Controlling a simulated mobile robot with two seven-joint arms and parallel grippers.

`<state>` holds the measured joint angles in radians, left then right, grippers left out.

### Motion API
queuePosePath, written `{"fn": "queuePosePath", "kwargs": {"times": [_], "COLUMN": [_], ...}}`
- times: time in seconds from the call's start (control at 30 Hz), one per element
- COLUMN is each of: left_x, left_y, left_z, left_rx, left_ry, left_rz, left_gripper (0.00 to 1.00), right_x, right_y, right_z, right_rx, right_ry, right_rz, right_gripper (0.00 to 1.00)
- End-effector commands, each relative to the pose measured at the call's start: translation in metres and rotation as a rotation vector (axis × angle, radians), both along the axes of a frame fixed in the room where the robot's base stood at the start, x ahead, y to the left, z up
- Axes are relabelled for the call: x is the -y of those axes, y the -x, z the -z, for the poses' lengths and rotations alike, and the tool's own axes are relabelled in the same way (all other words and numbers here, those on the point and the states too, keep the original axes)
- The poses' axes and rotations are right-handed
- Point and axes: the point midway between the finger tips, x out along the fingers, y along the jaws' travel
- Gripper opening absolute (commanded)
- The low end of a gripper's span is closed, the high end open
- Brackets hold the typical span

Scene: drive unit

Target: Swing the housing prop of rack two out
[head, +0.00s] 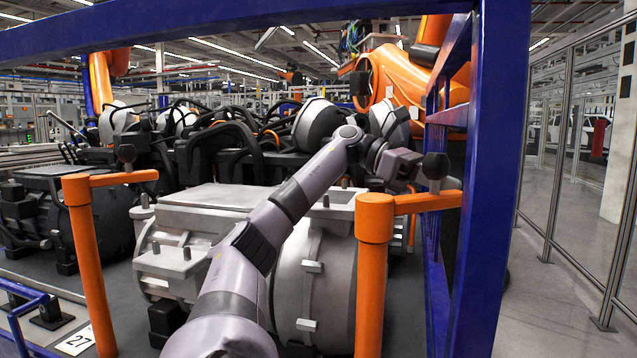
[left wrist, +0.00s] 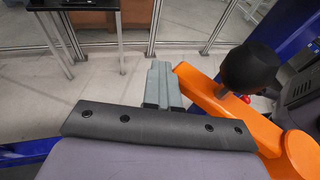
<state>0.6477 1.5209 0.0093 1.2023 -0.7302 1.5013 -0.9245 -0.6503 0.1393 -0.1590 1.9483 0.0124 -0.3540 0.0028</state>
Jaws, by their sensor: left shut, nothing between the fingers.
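Two orange swing props with black knobs stand in front of a grey drive housing (head: 310,290). The right prop (head: 372,270) has its arm pointing right, towards the blue frame, with its knob (head: 435,166) near the end. The left prop (head: 90,265) has its arm pointing right, over the housing's front. My right gripper is out of view.
A blue frame post (head: 490,180) stands close right of the prop, with a blue beam overhead. Black cabled drive units (head: 220,150) fill the rack behind. A numbered plate (head: 76,341) lies at lower left. Open floor and a fence (head: 570,200) are at right.

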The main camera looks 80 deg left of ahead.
Motion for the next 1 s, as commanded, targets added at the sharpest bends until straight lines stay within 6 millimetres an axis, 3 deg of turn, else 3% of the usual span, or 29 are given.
{"fn": "queuePosePath", "kwargs": {"times": [0.4,1.0], "left_x": [0.019,0.013], "left_y": [-0.007,-0.003], "left_z": [0.001,0.000], "left_rx": [-0.002,-0.004], "left_ry": [-0.001,-0.001], "left_rz": [-0.003,-0.006], "left_gripper": [0.00,0.00], "right_x": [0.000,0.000], "right_y": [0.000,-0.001], "right_z": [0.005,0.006], "right_rx": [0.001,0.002], "right_ry": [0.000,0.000], "right_rz": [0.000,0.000], "right_gripper": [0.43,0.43]}}
